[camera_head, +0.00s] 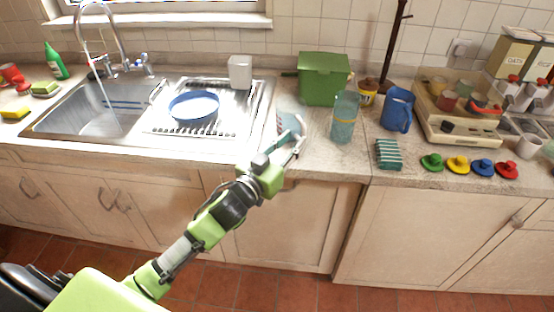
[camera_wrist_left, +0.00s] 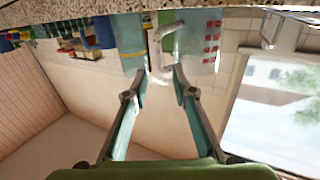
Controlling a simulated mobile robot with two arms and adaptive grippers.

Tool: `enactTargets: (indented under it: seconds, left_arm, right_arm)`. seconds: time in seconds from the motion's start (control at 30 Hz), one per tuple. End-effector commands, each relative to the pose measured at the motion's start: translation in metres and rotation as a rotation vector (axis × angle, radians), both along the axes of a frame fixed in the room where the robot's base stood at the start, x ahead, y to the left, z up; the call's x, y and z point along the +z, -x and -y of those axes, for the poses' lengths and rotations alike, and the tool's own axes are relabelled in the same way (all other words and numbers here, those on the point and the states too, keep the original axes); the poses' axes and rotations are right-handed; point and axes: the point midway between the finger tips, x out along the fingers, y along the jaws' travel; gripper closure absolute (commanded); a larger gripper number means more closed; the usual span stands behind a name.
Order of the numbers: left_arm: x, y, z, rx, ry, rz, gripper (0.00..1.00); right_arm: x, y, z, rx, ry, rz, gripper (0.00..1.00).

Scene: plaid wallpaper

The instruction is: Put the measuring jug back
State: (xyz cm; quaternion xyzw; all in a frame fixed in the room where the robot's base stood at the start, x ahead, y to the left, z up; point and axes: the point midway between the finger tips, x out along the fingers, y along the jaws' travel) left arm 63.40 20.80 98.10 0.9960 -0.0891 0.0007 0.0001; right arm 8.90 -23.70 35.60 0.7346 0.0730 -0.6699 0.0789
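The measuring jug (camera_head: 288,120) is clear with a pale handle and stands on the worktop right of the sink, partly hidden by my gripper. In the left wrist view the jug (camera_wrist_left: 198,45) shows red markings, and its white handle (camera_wrist_left: 158,50) points toward my fingers. My left gripper (camera_head: 294,146) is at the front of the jug, over the counter edge. In the wrist view its fingertips (camera_wrist_left: 160,76) are apart, with the handle's end between them and no clear grip on it. My right gripper is not in view.
A teal glass (camera_head: 345,118) and a blue pitcher (camera_head: 397,109) stand to the right, with a green box (camera_head: 323,78) behind. A striped cloth (camera_head: 388,154) and several coloured lids lie along the front. The sink (camera_head: 98,122) and drainer with a blue-white bowl (camera_head: 193,106) are left.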

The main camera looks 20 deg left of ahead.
Motion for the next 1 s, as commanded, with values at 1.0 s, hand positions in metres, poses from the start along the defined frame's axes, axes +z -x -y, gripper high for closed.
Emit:
enactTargets:
  seconds: [1.0]
  left_arm:
    - [-0.093,0.071,-0.009,0.027,-0.03,-0.147,0.75]
  right_arm:
    - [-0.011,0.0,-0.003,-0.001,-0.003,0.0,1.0]
